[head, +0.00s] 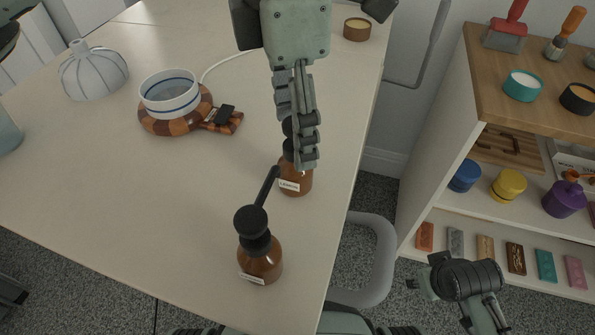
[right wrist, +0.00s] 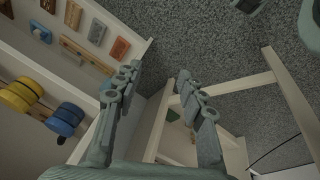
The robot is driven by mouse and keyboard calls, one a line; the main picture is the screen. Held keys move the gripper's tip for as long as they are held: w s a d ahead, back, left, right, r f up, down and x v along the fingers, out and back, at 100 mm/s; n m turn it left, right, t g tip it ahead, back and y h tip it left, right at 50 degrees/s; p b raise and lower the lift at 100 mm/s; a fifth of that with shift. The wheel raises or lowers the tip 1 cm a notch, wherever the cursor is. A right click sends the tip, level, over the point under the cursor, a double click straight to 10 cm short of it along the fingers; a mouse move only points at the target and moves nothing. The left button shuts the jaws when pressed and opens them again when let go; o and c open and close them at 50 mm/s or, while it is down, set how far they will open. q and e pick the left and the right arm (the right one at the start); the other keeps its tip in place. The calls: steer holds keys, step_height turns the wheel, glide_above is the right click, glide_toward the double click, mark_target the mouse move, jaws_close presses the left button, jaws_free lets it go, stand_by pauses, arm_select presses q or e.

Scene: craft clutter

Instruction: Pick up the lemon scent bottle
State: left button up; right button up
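Two brown bottles with black tops and pale labels stand upright near the table's right edge. The rear bottle (head: 296,184) is partly hidden behind the fingers of my left gripper (head: 305,160), which points down at its neck and top. The print on its label is too small to read surely. The fingers are seen edge-on and overlap, so I cannot tell whether they close on it. The front bottle (head: 260,262) stands nearer, apart from the gripper; its label is unreadable. In the right wrist view my right gripper (right wrist: 157,72) has its fingers apart with nothing between them.
A white bowl (head: 170,95) sits on a brown patterned ring at the left, near a ribbed pale vessel (head: 94,72). A small tin (head: 356,29) stands at the far edge. Shelves (head: 474,85) with jars and bars stand at the right. The table's left front is clear.

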arm_select(q)
steer(key=shift+f, duration=0.4)
step_height(320, 180, down, 7)
steer(key=shift+d+f+p, duration=0.15)
steer(key=shift+f+p, duration=0.05)
steer(key=shift+p, duration=0.1)
steer(key=c, duration=1.3)
arm_select(e)
steer(key=shift+s+f, duration=0.15)
steer(key=shift+f, duration=0.6)
arm_select(q)
steer(key=shift+r, duration=0.1)
steer(key=shift+c, duration=0.2)
